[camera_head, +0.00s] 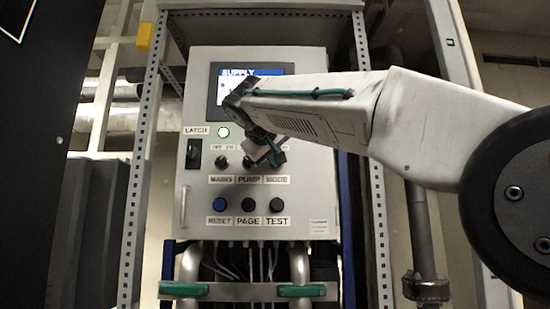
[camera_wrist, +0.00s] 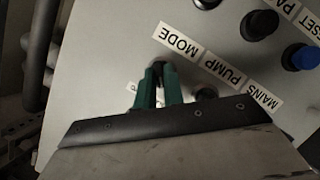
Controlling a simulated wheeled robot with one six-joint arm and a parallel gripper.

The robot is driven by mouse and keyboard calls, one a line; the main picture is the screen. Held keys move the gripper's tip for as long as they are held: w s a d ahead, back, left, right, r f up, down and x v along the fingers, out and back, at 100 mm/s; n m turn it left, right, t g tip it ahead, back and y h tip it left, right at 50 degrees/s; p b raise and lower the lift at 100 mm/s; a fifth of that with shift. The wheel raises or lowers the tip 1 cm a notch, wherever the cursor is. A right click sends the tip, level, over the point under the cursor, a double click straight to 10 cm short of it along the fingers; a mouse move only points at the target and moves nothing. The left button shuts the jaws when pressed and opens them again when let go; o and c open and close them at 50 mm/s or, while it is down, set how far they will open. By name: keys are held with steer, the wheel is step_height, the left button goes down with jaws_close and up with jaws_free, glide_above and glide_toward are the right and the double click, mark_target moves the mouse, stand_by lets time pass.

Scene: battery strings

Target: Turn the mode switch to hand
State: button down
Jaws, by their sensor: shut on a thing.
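The mode switch (camera_wrist: 159,67) is a small dark knob beside the MODE label on the grey control panel (camera_wrist: 110,45). My gripper (camera_wrist: 159,80) has its two green fingers shut on this knob, one on each side. The fingers cover most of the knob, so I cannot read its position. In the head view my gripper (camera_head: 268,153) is at the panel above the MODE label (camera_head: 276,180), and it hides the mode switch there. The position marks around the switch are mostly covered.
The pump switch (camera_wrist: 207,94) sits close beside my fingers, with the mains switch (camera_head: 222,162) further left. Below are the blue reset button (camera_head: 219,204), page button (camera_head: 248,204) and test button (camera_head: 276,204).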

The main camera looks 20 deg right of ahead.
steer(key=shift+n, duration=0.3)
stand_by(0.4)
steer(key=c, duration=1.5)
jaws_free()
steer(key=shift+a, duration=0.1)
steer(key=v, duration=0.7)
steer(key=shift+s+a, duration=0.25)
steer(key=shift+s, duration=0.05)
